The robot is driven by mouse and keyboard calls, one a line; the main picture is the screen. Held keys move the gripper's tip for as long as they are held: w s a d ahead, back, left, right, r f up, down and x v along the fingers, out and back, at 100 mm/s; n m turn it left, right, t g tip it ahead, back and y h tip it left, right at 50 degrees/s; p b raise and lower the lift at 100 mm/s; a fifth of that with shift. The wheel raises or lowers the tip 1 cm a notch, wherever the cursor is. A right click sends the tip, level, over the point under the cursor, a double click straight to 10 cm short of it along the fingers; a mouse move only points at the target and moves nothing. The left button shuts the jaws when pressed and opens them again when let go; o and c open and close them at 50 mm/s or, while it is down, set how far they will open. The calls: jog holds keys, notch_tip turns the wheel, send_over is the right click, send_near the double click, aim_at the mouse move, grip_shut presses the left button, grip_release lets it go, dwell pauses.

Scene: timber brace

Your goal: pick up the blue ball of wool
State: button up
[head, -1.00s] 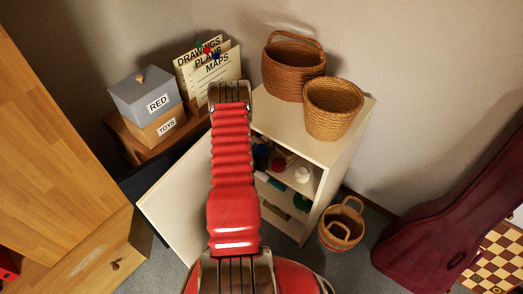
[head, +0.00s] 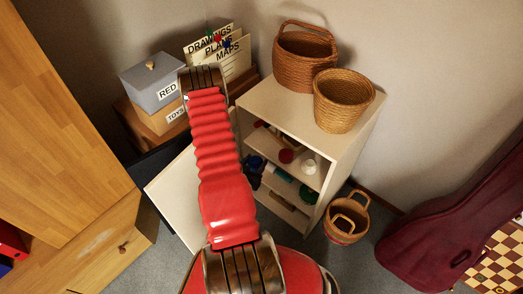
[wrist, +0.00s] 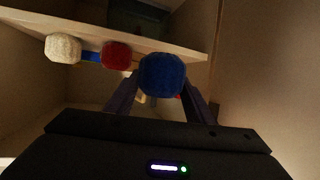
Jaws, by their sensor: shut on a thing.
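The blue ball of wool (wrist: 162,75) is between the fingers of my gripper (wrist: 160,95) in the wrist view. My gripper is shut on it. Most of my gripper is hidden behind the arm there. A red ball (wrist: 116,55) and a white ball (wrist: 63,48) sit along the shelf in the wrist view, apart from the blue one.
The white cabinet (head: 347,150) has its door (head: 172,195) open on the left. Two wicker baskets (head: 342,100) stand on top. A small basket (head: 346,218) stands on the floor to the right. Boxes (head: 150,82) and a file holder are behind my arm.

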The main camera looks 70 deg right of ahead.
jog(key=w+a, duration=0.1)
jog(key=a, duration=1.5)
jog(key=shift+w, duration=0.25)
